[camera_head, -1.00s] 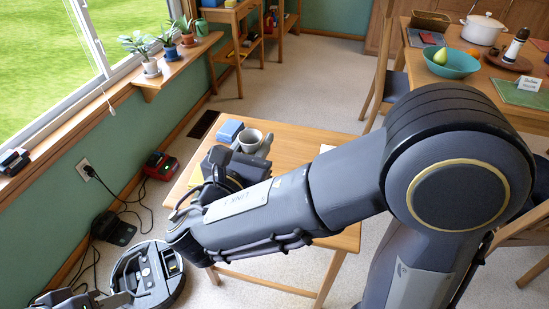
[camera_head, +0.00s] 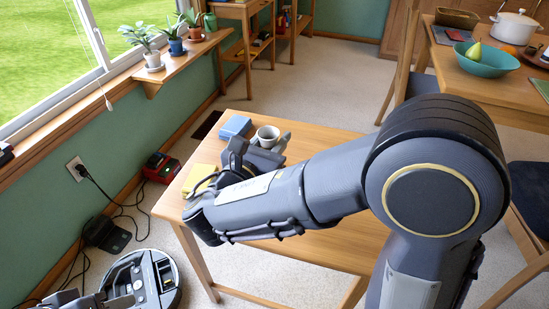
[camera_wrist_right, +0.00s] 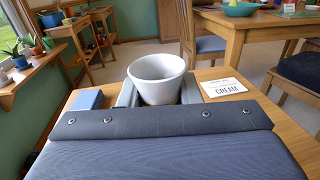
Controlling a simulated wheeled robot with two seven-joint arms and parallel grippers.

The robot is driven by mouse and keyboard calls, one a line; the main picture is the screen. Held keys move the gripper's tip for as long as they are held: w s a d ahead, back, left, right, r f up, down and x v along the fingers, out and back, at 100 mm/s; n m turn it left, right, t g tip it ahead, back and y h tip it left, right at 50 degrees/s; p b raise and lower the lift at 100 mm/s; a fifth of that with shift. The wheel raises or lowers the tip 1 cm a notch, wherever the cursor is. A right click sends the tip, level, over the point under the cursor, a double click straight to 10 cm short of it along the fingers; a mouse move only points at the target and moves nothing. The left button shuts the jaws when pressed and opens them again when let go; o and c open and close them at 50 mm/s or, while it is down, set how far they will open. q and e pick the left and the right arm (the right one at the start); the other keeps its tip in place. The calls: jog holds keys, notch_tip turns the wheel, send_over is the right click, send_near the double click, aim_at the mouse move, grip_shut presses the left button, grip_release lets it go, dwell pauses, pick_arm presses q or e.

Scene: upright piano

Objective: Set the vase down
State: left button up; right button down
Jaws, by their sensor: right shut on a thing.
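The vase (camera_head: 268,134) is a small pale grey-white cup shape, upright with its open mouth up, at the far left part of the small wooden table (camera_head: 325,247). It also shows in the right wrist view (camera_wrist_right: 157,78). My right gripper (camera_head: 268,146) is shut on it, with one grey finger on each side. The vase's base is hidden behind the gripper, so I cannot tell whether it touches the tabletop. What seems to be my left gripper (camera_head: 88,301) shows at the bottom left edge, partly cut off; its jaws are unclear.
A blue box (camera_head: 235,126) lies left of the vase. A white card reading CREAM (camera_wrist_right: 223,87) lies to its right in the wrist view. A yellow sheet (camera_head: 198,178) lies at the table's left edge. A robot vacuum (camera_head: 150,279) is on the floor. The tabletop's near right is clear.

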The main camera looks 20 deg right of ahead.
jog(key=shift+w+d+f+b, duration=0.15)
jog(key=shift+w+f+b, duration=0.15)
jog(key=shift+f, duration=0.55)
jog(key=shift+w+d+f+b, duration=0.1)
jog(key=shift+w+f+b, duration=0.2)
jog(key=shift+f, duration=0.5)
jog(key=shift+w+d+f+b, duration=0.2)
jog(key=shift+f+b, duration=0.1)
jog(key=shift+f, duration=0.55)
jog(key=shift+f, duration=0.1)
jog(key=shift+f, duration=0.15)
jog(key=c, duration=1.1)
grip_release()
jog(key=shift+o, duration=0.2)
